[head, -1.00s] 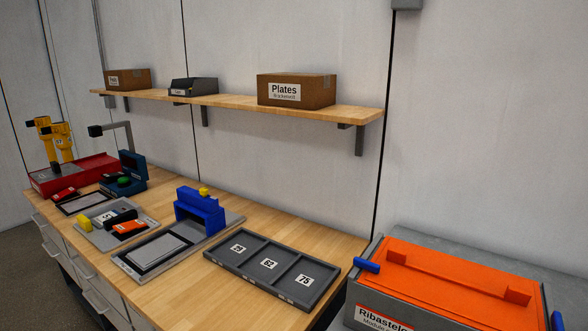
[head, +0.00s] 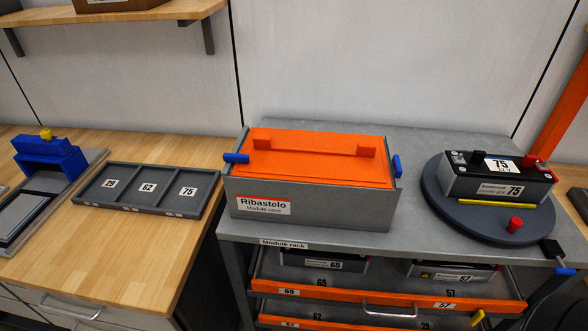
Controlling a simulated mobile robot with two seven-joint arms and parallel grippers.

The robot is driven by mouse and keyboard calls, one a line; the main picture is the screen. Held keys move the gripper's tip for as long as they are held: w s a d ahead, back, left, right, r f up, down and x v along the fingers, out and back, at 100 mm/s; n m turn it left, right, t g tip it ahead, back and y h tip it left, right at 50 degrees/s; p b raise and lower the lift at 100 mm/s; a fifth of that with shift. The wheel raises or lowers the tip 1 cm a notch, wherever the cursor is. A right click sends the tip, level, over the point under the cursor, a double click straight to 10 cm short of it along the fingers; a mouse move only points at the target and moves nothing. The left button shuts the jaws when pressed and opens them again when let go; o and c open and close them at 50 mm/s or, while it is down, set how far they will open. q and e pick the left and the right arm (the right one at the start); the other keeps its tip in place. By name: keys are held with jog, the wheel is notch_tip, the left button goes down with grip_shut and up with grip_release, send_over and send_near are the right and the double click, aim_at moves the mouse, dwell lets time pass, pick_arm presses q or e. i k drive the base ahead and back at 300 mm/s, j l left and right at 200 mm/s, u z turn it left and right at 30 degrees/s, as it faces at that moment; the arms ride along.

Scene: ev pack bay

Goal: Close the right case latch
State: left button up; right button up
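The module case (head: 305,205) is a grey box with an orange lid (head: 320,160), labelled Ribastelo, on the grey top of the module rack. The lid lies on the case and has a raised orange handle bar. The right case latch (head: 397,166) is a blue handle at the right end of the case, standing roughly upright. The left case latch (head: 236,158) is a blue handle that sticks out sideways at the left end. Neither of my grippers shows in the head view.
To the right, a round dark turntable (head: 480,218) carries a module (head: 497,180) marked 75, with a red knob (head: 515,224) beside it. Below, an orange-fronted drawer (head: 390,302) stands out with modules inside. A divided tray (head: 150,188) lies on the wooden bench at left.

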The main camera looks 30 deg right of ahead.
aim_at(396, 160)
jog(key=z, duration=1.5)
